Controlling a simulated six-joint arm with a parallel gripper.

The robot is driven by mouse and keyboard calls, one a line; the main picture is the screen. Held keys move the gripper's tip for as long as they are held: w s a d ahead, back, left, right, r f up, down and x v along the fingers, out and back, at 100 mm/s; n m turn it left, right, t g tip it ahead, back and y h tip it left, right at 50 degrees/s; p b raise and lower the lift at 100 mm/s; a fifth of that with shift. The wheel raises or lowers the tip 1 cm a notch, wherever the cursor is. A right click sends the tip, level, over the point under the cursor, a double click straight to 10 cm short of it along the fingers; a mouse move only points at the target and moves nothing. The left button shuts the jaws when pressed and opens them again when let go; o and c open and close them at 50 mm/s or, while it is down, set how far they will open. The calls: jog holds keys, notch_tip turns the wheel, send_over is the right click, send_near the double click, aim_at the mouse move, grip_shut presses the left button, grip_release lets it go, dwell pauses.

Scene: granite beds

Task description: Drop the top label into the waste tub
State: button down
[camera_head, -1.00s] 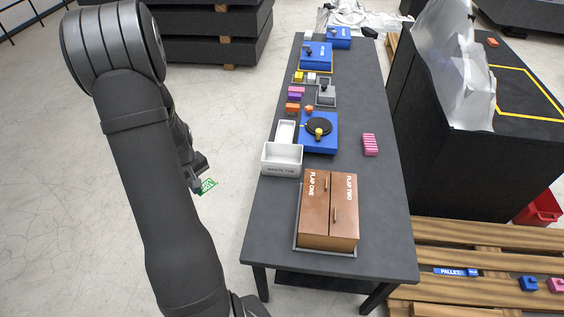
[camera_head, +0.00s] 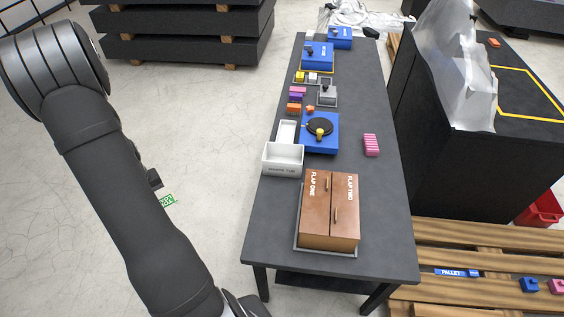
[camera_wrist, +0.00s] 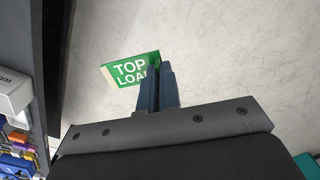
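The top label is a green card with white letters; "TOP LOA" is readable in the wrist view (camera_wrist: 118,77). My gripper (camera_wrist: 160,68) has its two fingers close together on the label's edge, and they hide its right part. In the head view my gripper (camera_head: 156,181) is partly behind my arm, with the label (camera_head: 167,201) hanging below it over the floor, left of the table. The waste tub (camera_head: 282,171) is a white open box at the table's left edge, to the right of my gripper. Its inside looks empty.
A brown two-flap box (camera_head: 316,238) sits in front of the tub on the dark table (camera_head: 385,240). A blue unit with a black disc (camera_head: 319,147) and a pink ribbed block (camera_head: 371,145) stand behind. The floor left of the table is clear.

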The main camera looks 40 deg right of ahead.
jog(key=w+d+m, duration=0.2)
jog(key=w+d, duration=0.3)
jog(key=d, duration=0.6)
jog(key=m, duration=0.7)
send_over(275, 148)
jog(key=s+a, duration=0.3)
jog(key=s, duration=0.1)
jog(key=shift+s+f, duration=0.15)
jog(key=shift+f, duration=4.45)
